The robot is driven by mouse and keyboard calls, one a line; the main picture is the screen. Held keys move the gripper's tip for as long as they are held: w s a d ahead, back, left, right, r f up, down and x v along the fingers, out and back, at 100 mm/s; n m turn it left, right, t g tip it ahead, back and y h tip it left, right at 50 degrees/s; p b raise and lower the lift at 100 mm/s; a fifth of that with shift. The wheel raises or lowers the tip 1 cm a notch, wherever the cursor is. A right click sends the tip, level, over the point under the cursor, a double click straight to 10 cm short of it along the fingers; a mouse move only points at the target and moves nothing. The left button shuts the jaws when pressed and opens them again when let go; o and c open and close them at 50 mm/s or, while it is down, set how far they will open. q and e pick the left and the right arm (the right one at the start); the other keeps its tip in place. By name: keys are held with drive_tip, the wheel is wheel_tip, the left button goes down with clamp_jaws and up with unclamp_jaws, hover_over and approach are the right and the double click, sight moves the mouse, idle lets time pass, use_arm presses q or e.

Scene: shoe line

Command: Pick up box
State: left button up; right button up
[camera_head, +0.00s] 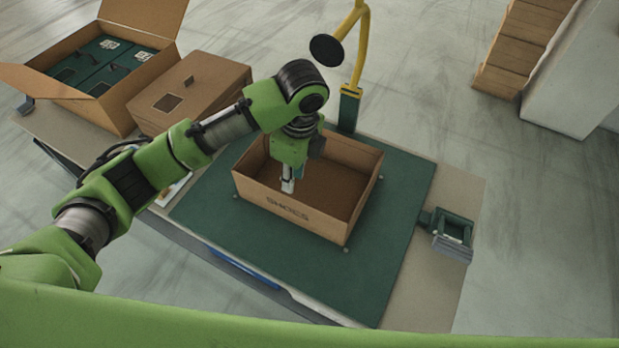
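An open brown cardboard box (282,208) marked "SHOES" stands upright on the green mat (389,273) on the table. Its inside looks empty where it shows. My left gripper (288,185) points down at the box's near left part, its tip over or at the near wall. The fingers are small in the view, so I cannot tell whether they hold the wall or stand open. My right gripper is not in view.
A closed brown box (215,85) and a larger open carton (70,107) with dark green boxes stand at the table's back left. A yellow post (361,45) with a black disc rises behind the shoe box. A small green holder (453,232) sits at the right edge.

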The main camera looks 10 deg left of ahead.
sight(287, 196)
use_arm(q)
drive_tip(key=shift+w+a+f, duration=0.1)
drive_tip(key=shift+a+f, duration=0.1)
drive_tip(key=shift+f, duration=0.05)
drive_tip(key=f, duration=0.5)
drive_tip(key=a+f+p, duration=0.1)
drive_tip(key=f, duration=0.1)
drive_tip(key=shift+w+f, duration=0.2)
drive_tip(key=shift+f, duration=0.1)
drive_tip(key=f, duration=0.1)
drive_tip(key=f+p, duration=0.1)
drive_tip(key=f, duration=0.1)
drive_tip(key=a+f+p, duration=0.1)
drive_tip(key=shift+w+f, duration=0.2)
drive_tip(key=shift+f, duration=0.45)
drive_tip(key=shift+r, duration=0.1)
clamp_jaws()
